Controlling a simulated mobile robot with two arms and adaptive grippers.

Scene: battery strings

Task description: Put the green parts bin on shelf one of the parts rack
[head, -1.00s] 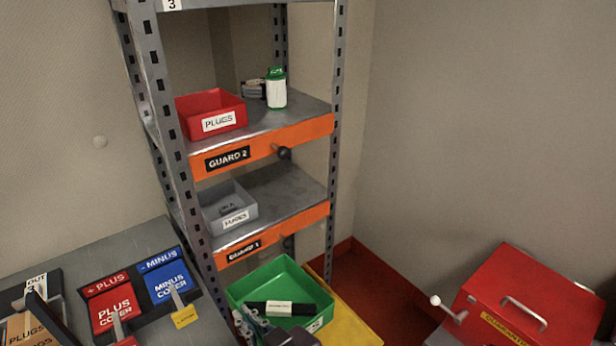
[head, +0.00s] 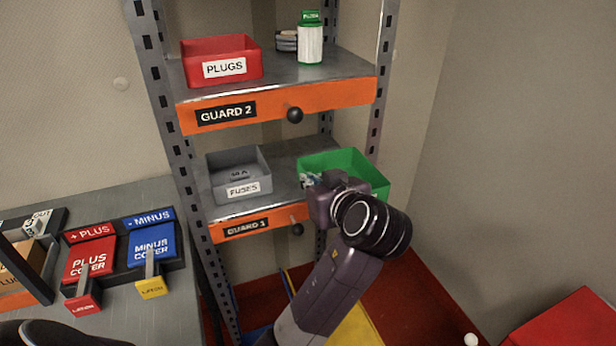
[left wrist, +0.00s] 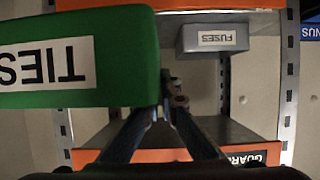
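The green parts bin (head: 352,165) is at the right end of the lower rack shelf (head: 285,190), the one with the orange GUARD 1 front. It is right of the grey FUSES bin (head: 238,175). My left gripper (head: 312,181) is at its left front edge, and my wrist hides part of its front. In the left wrist view the green bin (left wrist: 130,60) shows an upside-down TIES label, and my left gripper (left wrist: 168,100) appears shut on its edge. I cannot tell whether the bin touches the shelf.
The shelf above, GUARD 2 (head: 285,101), holds a red PLUGS bin (head: 222,62) and a white bottle with a green cap (head: 310,42). Rack posts (head: 380,75) flank the shelves. A bench with red (head: 90,258) and blue (head: 152,243) covers stands at left.

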